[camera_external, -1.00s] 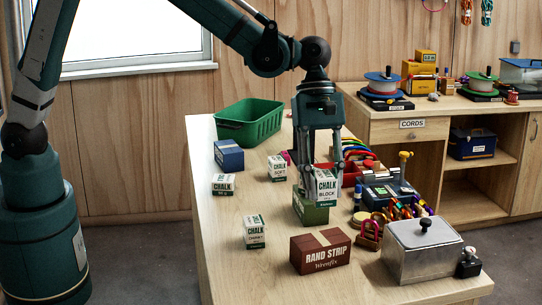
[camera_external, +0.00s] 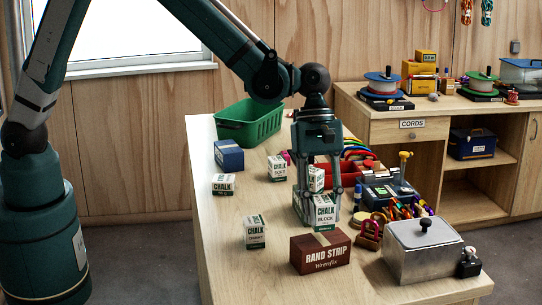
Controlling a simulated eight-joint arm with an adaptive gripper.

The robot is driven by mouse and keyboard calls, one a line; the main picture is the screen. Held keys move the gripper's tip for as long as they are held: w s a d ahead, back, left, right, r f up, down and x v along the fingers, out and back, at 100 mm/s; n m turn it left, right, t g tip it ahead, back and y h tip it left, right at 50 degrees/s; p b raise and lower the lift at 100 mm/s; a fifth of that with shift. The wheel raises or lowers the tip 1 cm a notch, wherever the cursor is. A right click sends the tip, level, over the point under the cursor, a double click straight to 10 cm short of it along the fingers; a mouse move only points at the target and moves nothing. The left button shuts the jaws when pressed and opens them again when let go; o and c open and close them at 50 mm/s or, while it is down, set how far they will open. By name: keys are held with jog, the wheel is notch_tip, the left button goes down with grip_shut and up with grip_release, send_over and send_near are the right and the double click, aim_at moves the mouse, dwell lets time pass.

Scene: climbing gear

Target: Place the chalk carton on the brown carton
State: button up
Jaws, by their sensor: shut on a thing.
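The brown carton (camera_external: 320,252), marked RAND STRIP, lies flat on the table near its front, with a paler tape strip across its top. My gripper (camera_external: 319,213) points down just behind it and is shut on a white and green chalk carton (camera_external: 324,213) marked CHALK BLOCK. The held carton looks upright and low, beyond the brown carton and apart from it in the picture. Whether its underside touches anything cannot be told. The top of the brown carton is bare.
Other chalk cartons stand at the left (camera_external: 255,232), farther back (camera_external: 277,168) and behind my gripper (camera_external: 316,179). A blue carton (camera_external: 229,155) and green crate (camera_external: 250,124) are at the back. Carabiners (camera_external: 370,234) and a metal box (camera_external: 423,250) crowd the right.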

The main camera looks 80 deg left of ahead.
aim_at(322, 222)
jog(key=shift+f, duration=1.55)
jog(key=shift+f, duration=0.15)
jog(key=o, duration=0.9)
jog(key=shift+o, duration=0.2)
jog(key=v, duration=1.2)
jog(key=shift+a, duration=0.1)
